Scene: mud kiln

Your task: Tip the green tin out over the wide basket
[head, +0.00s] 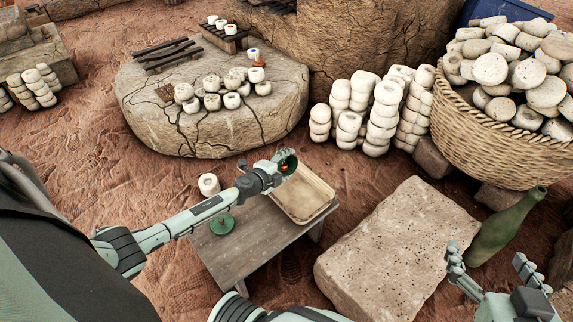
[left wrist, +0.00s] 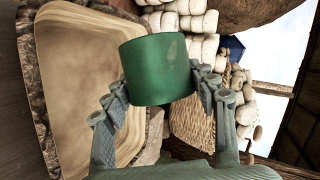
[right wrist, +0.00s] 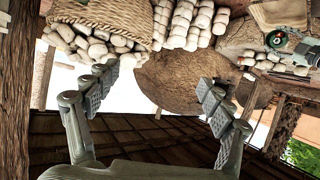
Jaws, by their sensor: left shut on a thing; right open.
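My left gripper (head: 277,165) is shut on the green tin (left wrist: 158,68), which fills the space between its fingers in the left wrist view (left wrist: 158,85). In the head view, the tin (head: 287,161) is held above the far edge of the wide basket, with something orange showing in its mouth. The wide basket (head: 302,203) is a shallow, pale, rectangular tray on the small wooden table. It also shows in the left wrist view (left wrist: 80,75). Whether anything lies in it is partly hidden. My right gripper (head: 490,264) is open and empty at the lower right.
The low wooden table (head: 240,255) also holds a green round piece (head: 222,224) and stands near a white cup-like piece (head: 209,184). A stone block (head: 395,250), green bottle (head: 507,225) and big woven basket (head: 490,145) of pale stones stand to the right.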

